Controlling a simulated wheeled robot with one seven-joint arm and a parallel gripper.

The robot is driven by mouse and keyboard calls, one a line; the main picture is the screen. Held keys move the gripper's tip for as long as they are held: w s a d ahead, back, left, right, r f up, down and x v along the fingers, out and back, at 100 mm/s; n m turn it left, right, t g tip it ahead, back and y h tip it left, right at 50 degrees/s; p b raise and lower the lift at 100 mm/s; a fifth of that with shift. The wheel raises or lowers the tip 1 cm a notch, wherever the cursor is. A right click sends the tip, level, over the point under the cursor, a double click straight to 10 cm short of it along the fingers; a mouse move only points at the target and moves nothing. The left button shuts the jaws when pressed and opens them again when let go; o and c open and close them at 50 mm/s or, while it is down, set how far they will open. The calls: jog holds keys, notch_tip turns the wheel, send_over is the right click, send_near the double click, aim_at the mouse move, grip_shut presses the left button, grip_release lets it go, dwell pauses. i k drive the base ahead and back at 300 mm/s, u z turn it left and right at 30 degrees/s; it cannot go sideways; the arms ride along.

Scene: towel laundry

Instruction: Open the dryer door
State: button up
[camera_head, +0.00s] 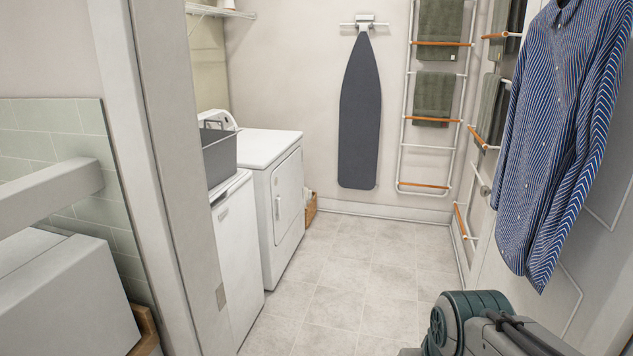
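The white dryer (283,203) stands against the left wall of the small laundry room, on the far side of another white machine. Its front door (288,190) faces right into the room and looks closed. A pale handle (278,208) shows on the near side of that door. Part of my arm shows at the bottom right, well apart from the dryer. My gripper is out of view.
A white washer (236,255) with a grey bin (219,158) on top stands nearer. A door frame (187,170) edges the left. A striped shirt (555,140) hangs at right near towel racks (432,95). The tiled floor (350,270) between is clear.

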aim_at(286, 181)
jog(key=u, duration=0.15)
jog(key=i, duration=1.6)
jog(key=u, duration=0.35)
jog(key=i, duration=2.5)
jog(key=u, duration=0.2)
